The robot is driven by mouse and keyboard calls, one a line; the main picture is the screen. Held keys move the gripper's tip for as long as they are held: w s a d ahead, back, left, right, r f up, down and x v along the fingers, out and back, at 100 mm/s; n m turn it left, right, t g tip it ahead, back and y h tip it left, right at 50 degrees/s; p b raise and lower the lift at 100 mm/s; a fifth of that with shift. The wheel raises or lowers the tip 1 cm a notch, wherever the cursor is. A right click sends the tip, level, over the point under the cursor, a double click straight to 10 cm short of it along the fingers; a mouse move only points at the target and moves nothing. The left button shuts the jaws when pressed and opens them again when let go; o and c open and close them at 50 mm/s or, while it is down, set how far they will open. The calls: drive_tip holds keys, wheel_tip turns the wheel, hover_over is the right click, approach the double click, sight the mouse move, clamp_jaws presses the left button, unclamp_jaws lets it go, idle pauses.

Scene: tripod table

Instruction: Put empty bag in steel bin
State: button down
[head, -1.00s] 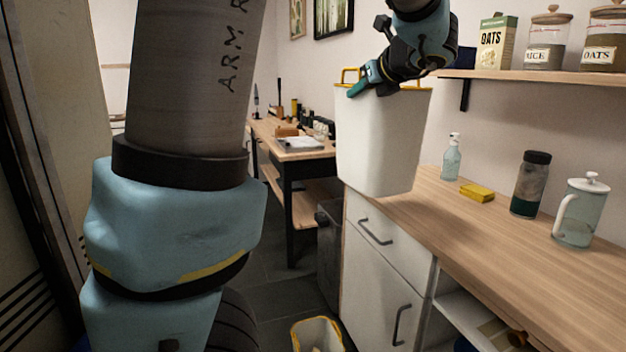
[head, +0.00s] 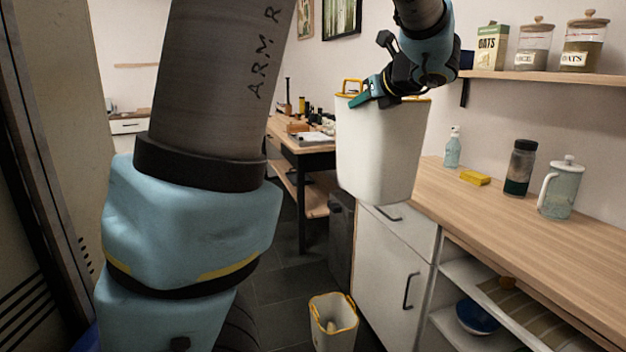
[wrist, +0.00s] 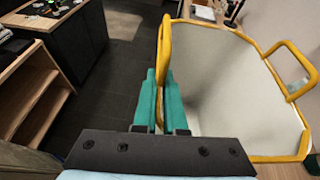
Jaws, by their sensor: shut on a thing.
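A white bag (head: 380,150) with a yellow rim and yellow handles hangs upright from my gripper (head: 362,98). In the wrist view my gripper (wrist: 160,97) is shut on the bag's left rim, by one handle. The bag (wrist: 235,90) shows a bare pale inside there, and I see nothing in it. A dark grey bin-like box (head: 341,245), perhaps the steel bin, stands on the floor beyond the bag, at the far end of the white cabinet. Its top is partly hidden by the held bag.
A second white, yellow-rimmed bag (head: 333,325) with something inside stands on the floor. The wooden counter (head: 520,225) at right bears a spray bottle, yellow sponge, dark flask and jug (head: 561,190). A desk (head: 310,160) stands behind. Dark floor (head: 285,280) is open between.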

sight(354, 148)
drive_tip(key=shift+n+g+y, duration=0.3)
drive_tip(key=shift+n+y, duration=0.2)
drive_tip(key=f, duration=0.3)
drive_tip(key=w+f, duration=0.1)
drive_tip(key=f, duration=0.3)
drive_tip(key=f+p, duration=0.1)
drive_tip(key=f, duration=0.3)
drive_tip(key=shift+w+a, duration=0.1)
drive_tip(key=shift+w, duration=0.3)
drive_tip(key=s+a+f+n+g+y+p, duration=0.1)
drive_tip(key=a+f, duration=0.4)
drive_tip(key=f, duration=0.5)
drive_tip(key=s+a+f+n+g+y+p, duration=0.15)
drive_tip(key=a+f, duration=0.25)
drive_tip(key=f, duration=0.6)
drive_tip(key=s+a+f+n+g+y, duration=0.1)
drive_tip(key=s+a+f, duration=0.3)
drive_tip(key=a+f, duration=0.5)
drive_tip(key=shift+s+a+f+n+g+y, duration=0.4)
drive_tip(key=shift+a+n, duration=0.45)
drive_tip(key=shift+a, duration=0.35)
drive_tip(key=shift+r+t, duration=0.15)
drive_tip(key=shift+t, duration=0.1)
